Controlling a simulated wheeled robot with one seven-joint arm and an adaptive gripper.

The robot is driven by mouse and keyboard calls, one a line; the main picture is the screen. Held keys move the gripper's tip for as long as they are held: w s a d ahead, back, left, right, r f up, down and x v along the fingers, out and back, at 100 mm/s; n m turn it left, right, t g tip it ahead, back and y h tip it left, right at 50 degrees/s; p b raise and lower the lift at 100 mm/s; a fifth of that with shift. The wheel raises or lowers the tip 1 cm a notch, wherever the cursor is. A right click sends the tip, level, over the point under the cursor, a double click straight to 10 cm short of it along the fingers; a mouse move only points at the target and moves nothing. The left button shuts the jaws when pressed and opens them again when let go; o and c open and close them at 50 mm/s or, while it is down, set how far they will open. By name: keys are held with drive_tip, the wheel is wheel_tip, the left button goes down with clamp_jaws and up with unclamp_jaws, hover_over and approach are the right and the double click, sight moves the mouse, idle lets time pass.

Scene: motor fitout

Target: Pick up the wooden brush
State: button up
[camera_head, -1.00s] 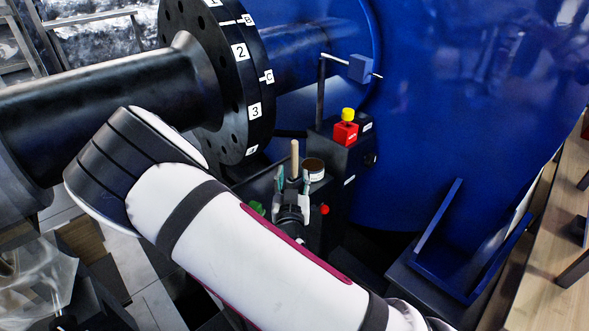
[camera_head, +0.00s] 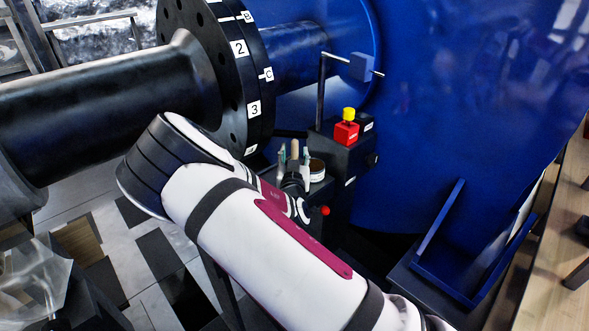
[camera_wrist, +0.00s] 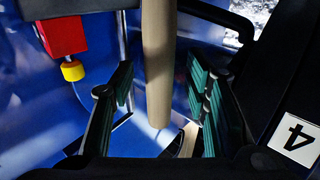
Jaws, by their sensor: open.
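The wooden brush (camera_head: 294,149) shows as a pale, upright wooden handle at the middle of the head view; its lower end is hidden behind my gripper. My gripper (camera_head: 294,158) is open, with one green-padded finger on each side of the handle. In the wrist view the handle (camera_wrist: 157,60) comes down from the top edge between the two fingers of my gripper (camera_wrist: 160,105). The bristles cannot be made out.
A round tin (camera_head: 317,169) with a brown top stands just right of my gripper. Behind it is a black box with a red and yellow button (camera_head: 347,128). The numbered black flange (camera_head: 250,80) rises close at the left. A blue tray (camera_head: 470,265) lies at lower right.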

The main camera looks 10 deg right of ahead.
clamp_jaws()
